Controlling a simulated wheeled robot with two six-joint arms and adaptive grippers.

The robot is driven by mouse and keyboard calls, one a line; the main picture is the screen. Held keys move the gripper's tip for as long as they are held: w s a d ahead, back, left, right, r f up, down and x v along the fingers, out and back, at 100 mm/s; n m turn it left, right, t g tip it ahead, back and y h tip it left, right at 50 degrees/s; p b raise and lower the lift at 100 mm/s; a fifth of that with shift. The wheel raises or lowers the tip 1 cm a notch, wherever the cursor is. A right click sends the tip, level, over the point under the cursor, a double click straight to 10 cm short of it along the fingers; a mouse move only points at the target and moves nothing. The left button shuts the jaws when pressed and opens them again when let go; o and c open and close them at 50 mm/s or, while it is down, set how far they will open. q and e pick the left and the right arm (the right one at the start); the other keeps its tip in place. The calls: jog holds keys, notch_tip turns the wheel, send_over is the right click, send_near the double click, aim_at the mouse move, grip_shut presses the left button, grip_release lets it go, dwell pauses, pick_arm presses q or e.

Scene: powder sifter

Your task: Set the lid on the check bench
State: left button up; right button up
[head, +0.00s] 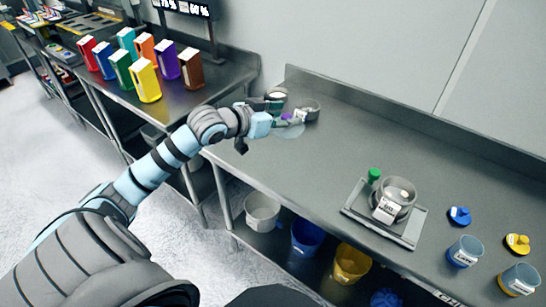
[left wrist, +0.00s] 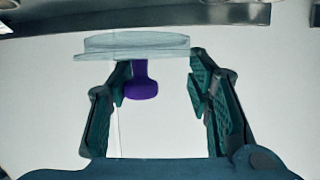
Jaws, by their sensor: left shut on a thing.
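The lid is a clear disc with a purple knob; in the left wrist view its disc (left wrist: 130,45) sits beyond the fingertips and the knob (left wrist: 140,88) is between the fingers. My left gripper (left wrist: 160,78) is shut on the lid by its knob, though the knob shows closer to the left finger. In the head view my left gripper (head: 286,118) holds the lid (head: 290,132) over the far left end of a grey steel bench (head: 390,135). Whether the lid touches the bench, I cannot tell. My right gripper is not in view.
A grey round container (head: 308,107) stands right beside my gripper. A scale (head: 408,232) with a labelled pot (head: 398,192) and a green-capped item (head: 374,174) stands farther right, then cups and coloured lids. The bench middle is clear. Coloured boxes (head: 145,80) fill the left table.

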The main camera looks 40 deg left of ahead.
pick_arm(q)
jog(key=w+a+n+y, duration=0.4)
jog(key=w+a, duration=0.1)
jog(key=y+b, duration=0.2)
send_over(272, 156)
notch_tip(272, 156, down, 12)
jog(key=shift+n, duration=0.4)
notch_tip(272, 156, down, 7)
jog(key=shift+f+b, duration=0.1)
jog(key=shift+b, duration=0.85)
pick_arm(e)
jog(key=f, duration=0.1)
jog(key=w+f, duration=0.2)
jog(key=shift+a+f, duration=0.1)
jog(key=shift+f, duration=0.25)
pick_arm(q)
jog(key=o, duration=1.1)
jog(key=shift+o, duration=0.2)
